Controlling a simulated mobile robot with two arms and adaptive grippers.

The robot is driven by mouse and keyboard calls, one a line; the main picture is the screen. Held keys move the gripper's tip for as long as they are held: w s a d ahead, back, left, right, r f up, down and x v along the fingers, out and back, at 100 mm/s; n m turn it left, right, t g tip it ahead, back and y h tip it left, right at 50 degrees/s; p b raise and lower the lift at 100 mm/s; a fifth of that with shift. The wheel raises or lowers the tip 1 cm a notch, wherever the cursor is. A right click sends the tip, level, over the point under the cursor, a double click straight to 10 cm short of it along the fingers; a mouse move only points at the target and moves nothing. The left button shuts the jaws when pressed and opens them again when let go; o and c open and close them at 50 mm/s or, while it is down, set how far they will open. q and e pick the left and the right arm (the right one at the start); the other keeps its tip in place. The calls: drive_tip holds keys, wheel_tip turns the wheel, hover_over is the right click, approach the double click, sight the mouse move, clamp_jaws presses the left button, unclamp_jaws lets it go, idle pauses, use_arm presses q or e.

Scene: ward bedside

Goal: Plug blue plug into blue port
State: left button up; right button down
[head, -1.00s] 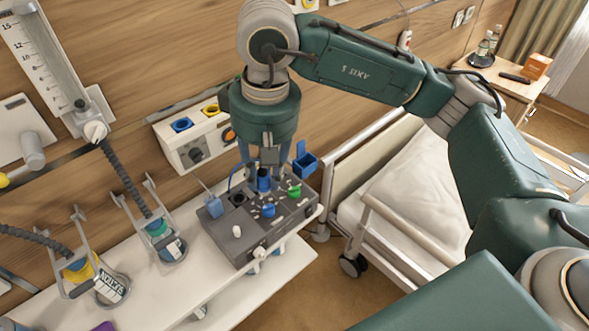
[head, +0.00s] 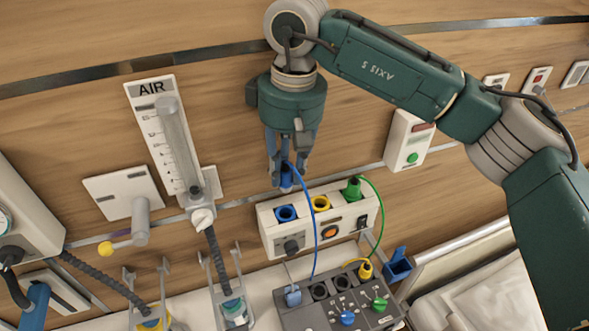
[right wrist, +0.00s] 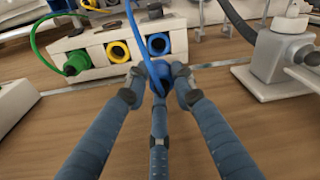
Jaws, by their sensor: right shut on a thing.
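My right gripper (head: 287,180) is shut on the blue plug (head: 286,174), held in the air above the wall panel. A blue cable (head: 313,225) runs from the plug down to the grey box. The blue port (head: 286,213) is the left round socket on the panel and looks empty. The plug is apart from it, above it in the head view. In the right wrist view the plug (right wrist: 160,75) sits between the three fingers, with the blue port (right wrist: 158,44) just beyond it. My left gripper is not seen.
The panel (head: 270,238) also has an empty yellow port (head: 320,203) and a green plug (head: 352,190) seated at right. The grey box (head: 300,320) below bears a yellow plug (head: 365,270). An air flowmeter (head: 163,140) stands left of the panel.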

sight(287, 187)
drive_tip(key=shift+d+r, duration=0.1)
drive_tip(key=shift+r, duration=0.05)
drive_tip(key=shift+s+a+f+b, duration=0.3)
drive_tip(key=shift+s+f+b, duration=0.35)
drive_tip(key=shift+f, duration=0.15)
drive_tip(key=shift+w+d+f+b, duration=0.1)
drive_tip(key=shift+w+f+b, duration=0.15)
drive_tip(key=shift+f+b, duration=0.5)
wheel_tip(287, 187, down, 2)
drive_tip(key=shift+f, duration=0.2)
drive_tip(key=shift+s, duration=0.1)
use_arm(q)
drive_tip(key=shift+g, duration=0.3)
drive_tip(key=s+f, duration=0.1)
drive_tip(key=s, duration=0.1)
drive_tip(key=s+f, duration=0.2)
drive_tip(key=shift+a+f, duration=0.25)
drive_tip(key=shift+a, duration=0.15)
drive_tip(key=shift+b, duration=0.35)
use_arm(e)
drive_tip(key=shift+f, duration=0.1)
